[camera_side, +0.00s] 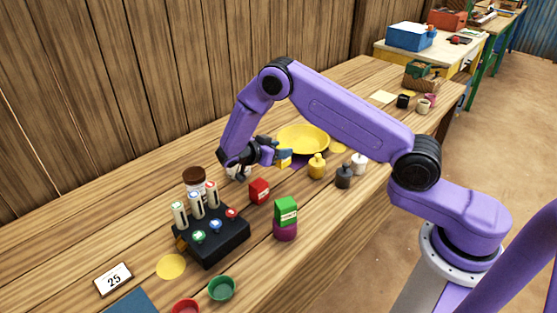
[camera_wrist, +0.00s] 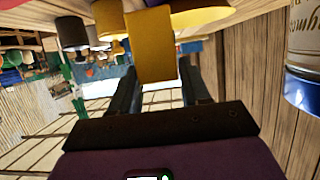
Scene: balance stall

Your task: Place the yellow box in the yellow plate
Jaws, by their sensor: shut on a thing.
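The yellow box (camera_side: 284,162) is between the fingers of my gripper (camera_side: 276,153), which is shut on it. In the wrist view the yellow box (camera_wrist: 150,48) shows large between the two dark fingers. The yellow plate (camera_side: 303,136) is a wide, shallow dish on the table, just behind and to the right of the box in the side view. Part of the plate is hidden by my arm. Whether the box touches anything below cannot be told.
A yellow bottle (camera_side: 317,167), a dark bottle (camera_side: 343,177) and a white bottle (camera_side: 359,163) stand right of the gripper. A red box (camera_side: 259,191), a green box (camera_side: 286,210) on a purple cylinder (camera_side: 285,231), and a black button stand (camera_side: 212,240) are nearer.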

